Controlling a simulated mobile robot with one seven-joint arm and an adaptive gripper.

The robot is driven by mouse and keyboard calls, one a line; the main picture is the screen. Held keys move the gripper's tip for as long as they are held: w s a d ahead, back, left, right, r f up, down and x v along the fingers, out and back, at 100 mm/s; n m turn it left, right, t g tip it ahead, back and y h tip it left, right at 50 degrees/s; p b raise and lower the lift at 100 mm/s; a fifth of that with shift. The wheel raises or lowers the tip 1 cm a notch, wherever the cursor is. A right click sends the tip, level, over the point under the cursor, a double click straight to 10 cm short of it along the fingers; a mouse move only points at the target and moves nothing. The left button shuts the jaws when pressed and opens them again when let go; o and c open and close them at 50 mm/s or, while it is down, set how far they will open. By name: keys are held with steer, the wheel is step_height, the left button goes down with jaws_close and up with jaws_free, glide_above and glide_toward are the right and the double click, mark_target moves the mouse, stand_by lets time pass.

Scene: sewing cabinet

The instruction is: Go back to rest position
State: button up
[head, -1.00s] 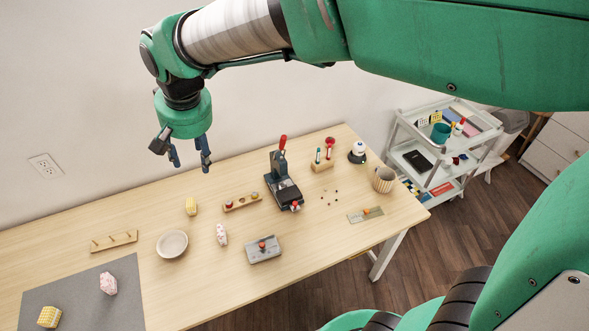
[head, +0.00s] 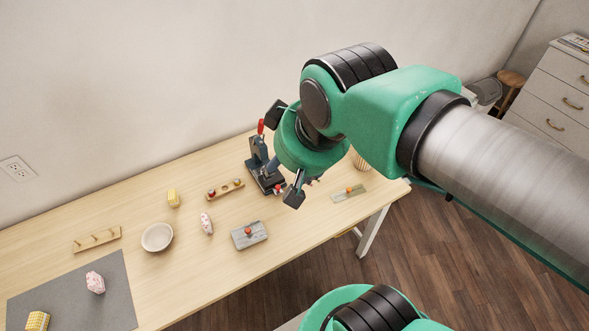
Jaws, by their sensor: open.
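My gripper (head: 284,156) is in the upper middle of the head view, raised above the right part of the table (head: 290,236). Its dark fingers are spread apart, and nothing shows between them. The green wrist hides part of the table behind it. The press with the red handle (head: 262,165) stands just left of the gripper in the picture, partly covered by it.
A white bowl (head: 157,238), yellow block (head: 174,198), pink patterned piece (head: 206,223), grey block with a red knob (head: 249,235) and pegged wooden rack (head: 97,240) are on the table. A grey mat (head: 75,295) lies at left. Drawers (head: 556,95) stand far right.

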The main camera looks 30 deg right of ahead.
steer(key=shift+s+d+f, duration=0.3)
steer(key=shift+s+d, duration=0.05)
steer(key=shift+s, duration=0.35)
steer(key=shift+o, duration=0.7)
